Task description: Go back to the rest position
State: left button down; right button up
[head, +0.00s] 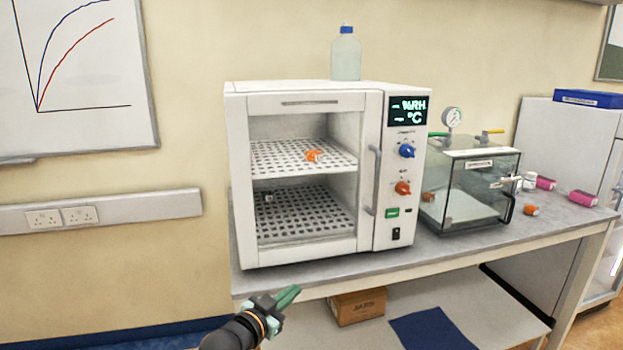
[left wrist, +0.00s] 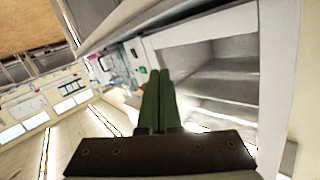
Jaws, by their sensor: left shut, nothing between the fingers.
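My left gripper (head: 287,296) is low in the head view, in front of the table's front edge and below the white climate chamber (head: 305,101). Its green fingers are together with nothing between them. In the left wrist view the fingers (left wrist: 158,82) also lie side by side, pointing toward the chamber and table. My right gripper is in neither view.
An orange bottle (head: 313,156) lies on the chamber's upper shelf. A clear vacuum box (head: 467,185) stands right of the chamber, with pink bottles (head: 583,198) beyond it. A cardboard box (head: 358,306) sits on the shelf under the table (head: 460,249).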

pick_arm(q)
jog(key=w+a+f+y, duration=0.1)
jog(key=a+f+y, duration=0.1)
jog(key=a, duration=0.8)
jog(key=a+f+y, duration=0.1)
jog(key=a+y, duration=0.1)
jog(key=a, duration=0.9)
jog(key=s+d+f+g, duration=0.1)
jog(key=s+f+g, duration=0.1)
jog(key=s+f, duration=1.4)
jog(key=s+a+f+n+g+y, duration=0.15)
jog(key=s+f, duration=0.25)
jog(key=s, duration=0.8)
jog(key=s+a+f+g+y, duration=0.1)
jog(key=s+a+f+g, duration=0.15)
jog(key=s, duration=0.95)
jog(key=d+n+t, duration=0.1)
jog(key=d+n, duration=0.4)
jog(key=d, duration=0.6)
jog(key=shift+w+d+h, duration=0.35)
jog(key=shift+w+h, duration=0.1)
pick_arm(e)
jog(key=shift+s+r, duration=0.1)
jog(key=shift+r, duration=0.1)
